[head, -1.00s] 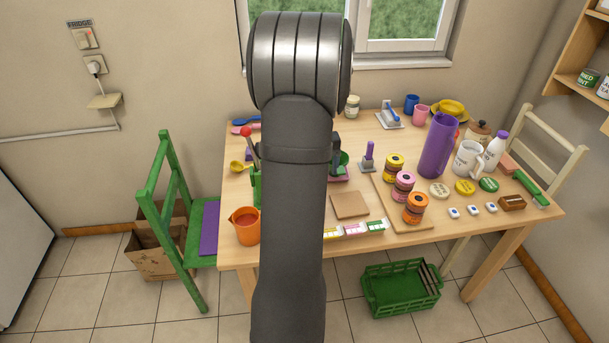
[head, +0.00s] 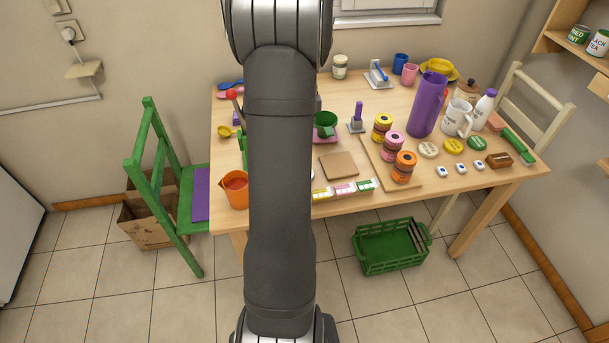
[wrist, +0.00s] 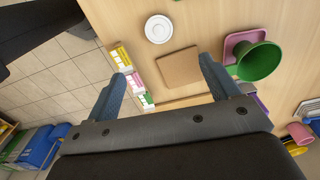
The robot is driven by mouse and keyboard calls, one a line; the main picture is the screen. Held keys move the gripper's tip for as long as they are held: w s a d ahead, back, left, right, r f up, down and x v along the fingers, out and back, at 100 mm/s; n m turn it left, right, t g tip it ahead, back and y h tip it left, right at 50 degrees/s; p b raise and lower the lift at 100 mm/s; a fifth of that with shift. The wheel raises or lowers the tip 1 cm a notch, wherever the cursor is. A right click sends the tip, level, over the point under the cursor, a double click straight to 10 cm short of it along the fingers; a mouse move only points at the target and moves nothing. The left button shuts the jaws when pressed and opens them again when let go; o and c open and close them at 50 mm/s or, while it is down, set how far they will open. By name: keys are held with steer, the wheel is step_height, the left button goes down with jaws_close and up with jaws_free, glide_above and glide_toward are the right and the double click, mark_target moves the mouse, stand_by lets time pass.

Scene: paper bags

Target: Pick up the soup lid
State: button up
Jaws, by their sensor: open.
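Three flat round lids lie in a row on the right of the table in the head view: a cream one (head: 428,150), a yellow one (head: 454,146) and a green one (head: 477,143). Their print is too small to read, so I cannot tell which is the soup lid. In the wrist view, a white round disc (wrist: 158,28) lies on the table; I cannot tell whether it is a lid or a saucer. My gripper (wrist: 161,66) is open and empty above the table's front edge, near a brown square board (wrist: 178,68). My arm hides the gripper in the head view.
A green funnel-like bowl (wrist: 259,61) is right of the gripper. A green crate (head: 391,247) is on the floor.

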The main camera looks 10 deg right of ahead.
steer(key=shift+m, duration=0.7)
step_height(320, 180, down, 12)
steer(key=shift+f, duration=0.1)
steer(key=shift+s+f, duration=0.15)
steer(key=shift+f, duration=2.5)
steer(key=c, duration=1.1)
